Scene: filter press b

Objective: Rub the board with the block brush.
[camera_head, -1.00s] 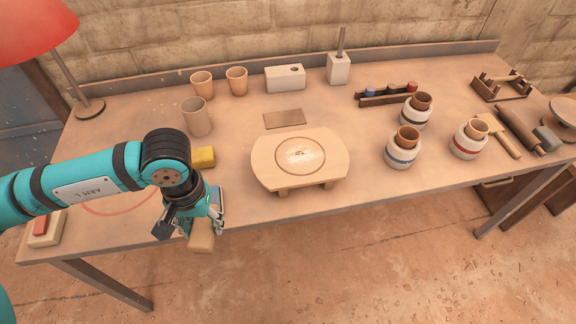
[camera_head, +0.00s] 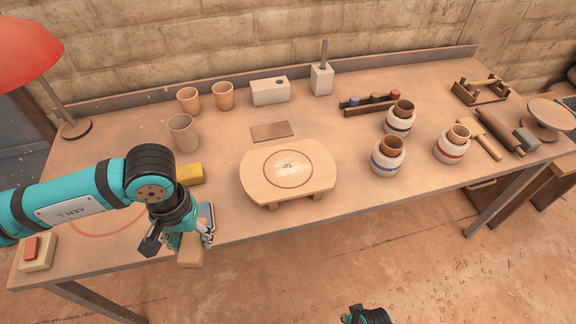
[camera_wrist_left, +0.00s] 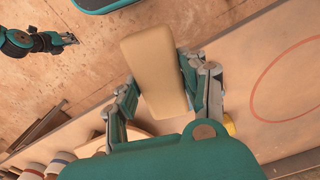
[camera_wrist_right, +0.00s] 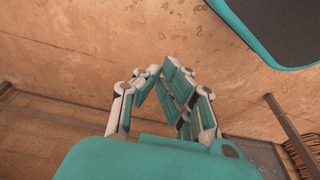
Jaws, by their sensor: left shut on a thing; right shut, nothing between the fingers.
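The board (camera_head: 258,187) is a pale wooden slab with rounded sides on short feet. It carries a ring with a whitish smear (camera_head: 288,167) inside it. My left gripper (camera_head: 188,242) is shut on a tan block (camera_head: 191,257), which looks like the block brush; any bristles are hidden. In the left wrist view the block (camera_wrist_left: 153,68) sits between the two fingers. The gripper and block are at the table's front edge, left of the board and apart from it. My right gripper (camera_wrist_right: 158,72) is shut and empty over the floor; part of the right arm shows at the head view's bottom edge.
A yellow block (camera_head: 190,174) lies behind my left gripper. A thin brown plate (camera_head: 271,131) lies behind the board. Several cups stand at the back left. Banded jars (camera_head: 387,163) stand right of the board. A red-topped box (camera_head: 37,251) sits at the front left corner.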

